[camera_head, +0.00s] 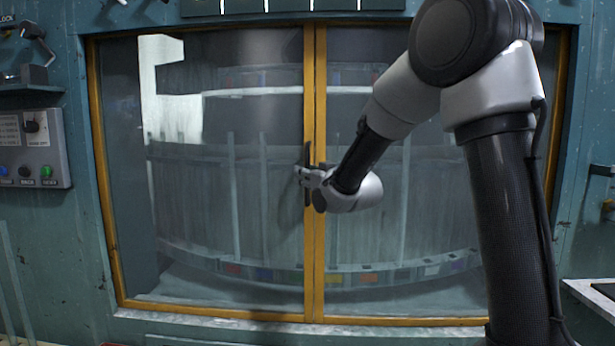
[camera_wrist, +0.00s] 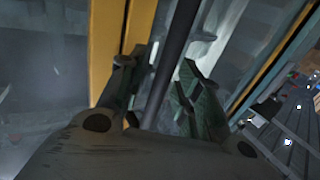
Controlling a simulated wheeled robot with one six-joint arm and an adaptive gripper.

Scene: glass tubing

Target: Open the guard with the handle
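The guard (camera_head: 225,210) is a pair of glass panels in yellow frames, and the panels meet at the middle in the head view. A dark vertical handle (camera_head: 307,158) stands at the middle, on the left panel's frame edge. My gripper (camera_head: 303,176) is at the handle's mid height. In the wrist view, the handle (camera_wrist: 179,40) is a dark bar running between the two fingers of my gripper (camera_wrist: 167,70). The fingers look apart, with a visible gap between the bar and the right finger. The yellow frame (camera_wrist: 110,45) is close by on the left.
A control box (camera_head: 35,150) with several buttons is on the wall at the left, under a small shelf (camera_head: 35,88). A ledge (camera_head: 220,325) runs below the guard. Behind the glass is a curved machine with coloured blocks. A grey-edged surface (camera_head: 590,295) is at the lower right.

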